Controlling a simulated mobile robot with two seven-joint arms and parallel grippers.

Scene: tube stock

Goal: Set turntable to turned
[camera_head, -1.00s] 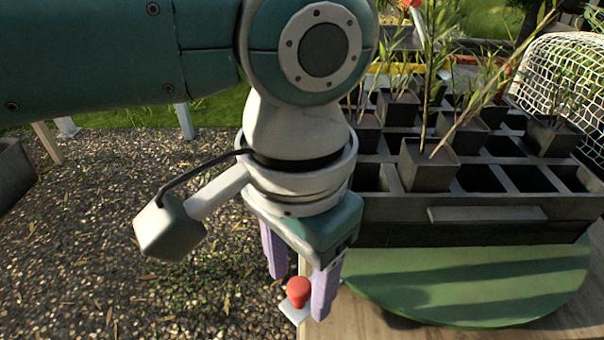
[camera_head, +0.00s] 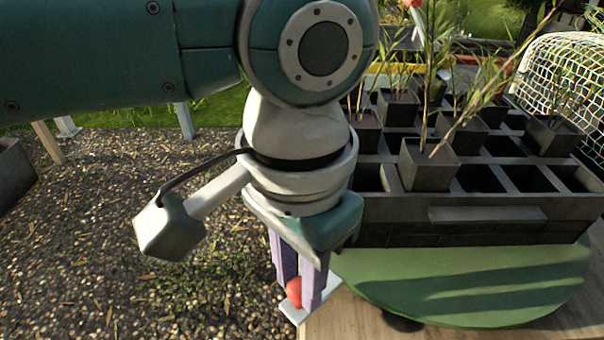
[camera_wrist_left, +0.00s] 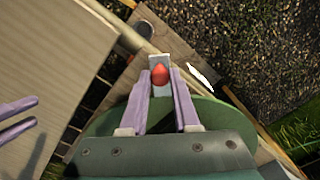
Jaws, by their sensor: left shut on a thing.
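The turntable is a green round disc (camera_head: 440,290) on a wooden table, with a dark crate of potted plants above it. A pale tab (camera_head: 330,287) with a red knob (camera_head: 294,291) sticks out at its left front. My left gripper (camera_head: 300,298) points down, its lavender fingers shut around the knob. In the left wrist view the red knob (camera_wrist_left: 159,75) shows between the fingertips on the pale tab (camera_wrist_left: 159,61), with part of the green disc (camera_wrist_left: 208,112) behind. Lavender fingers of my right gripper (camera_wrist_left: 36,111) show at that view's left edge, apart and empty.
The dark crate (camera_head: 480,236) has square cells, some empty, several holding pots with tall stems. A white net (camera_head: 565,75) stands at the back right. Gravel ground (camera_head: 100,240) lies open at the left. The wooden tabletop (camera_head: 350,322) shows in front.

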